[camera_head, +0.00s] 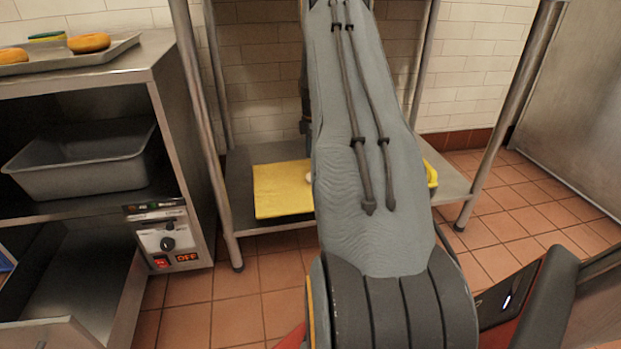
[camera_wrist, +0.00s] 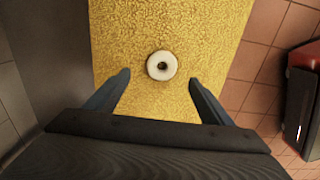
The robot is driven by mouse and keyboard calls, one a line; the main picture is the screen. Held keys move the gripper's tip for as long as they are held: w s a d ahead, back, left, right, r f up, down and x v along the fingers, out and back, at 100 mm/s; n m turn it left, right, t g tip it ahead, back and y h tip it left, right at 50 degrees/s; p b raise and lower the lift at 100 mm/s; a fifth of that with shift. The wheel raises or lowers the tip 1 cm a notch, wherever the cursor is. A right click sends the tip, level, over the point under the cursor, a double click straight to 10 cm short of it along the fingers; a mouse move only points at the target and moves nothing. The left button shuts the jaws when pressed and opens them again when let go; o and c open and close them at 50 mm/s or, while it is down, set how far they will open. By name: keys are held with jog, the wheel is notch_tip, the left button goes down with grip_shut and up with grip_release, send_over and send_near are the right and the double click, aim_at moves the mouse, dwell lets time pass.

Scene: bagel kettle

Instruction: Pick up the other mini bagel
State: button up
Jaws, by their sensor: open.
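A pale mini bagel (camera_wrist: 152,66) with a dark centre hole lies on a yellow board (camera_wrist: 205,35) in the wrist view. My gripper (camera_wrist: 160,88) is open and empty, its two fingers spread left and right of the bagel's line, with the bagel a little beyond the fingertips. In the head view the yellow board (camera_head: 280,190) lies on the low steel shelf, partly covered by my arm. Only a small pale edge of the bagel (camera_head: 309,178) shows beside my arm there. My gripper is hidden behind my arm in the head view.
A steel counter at left holds a tray (camera_head: 75,58) with browned bagels (camera_head: 89,42). A grey bin (camera_head: 85,160) sits in the cabinet below, beside a control panel (camera_head: 165,240). The shelf's metal legs (camera_head: 200,130) stand close on both sides of my arm.

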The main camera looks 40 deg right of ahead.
jog(key=shift+w+a+f, duration=0.1)
jog(key=shift+a+f, duration=0.05)
jog(key=shift+f, duration=0.6)
jog(key=f+b, duration=0.2)
jog(key=f, duration=0.1)
jog(key=f+b, duration=0.2)
jog(key=shift+s+d, duration=0.25)
jog(key=shift+s, duration=0.05)
jog(key=shift+r, duration=0.1)
jog(key=shift+c, duration=0.3)
jog(key=c, duration=1.1)
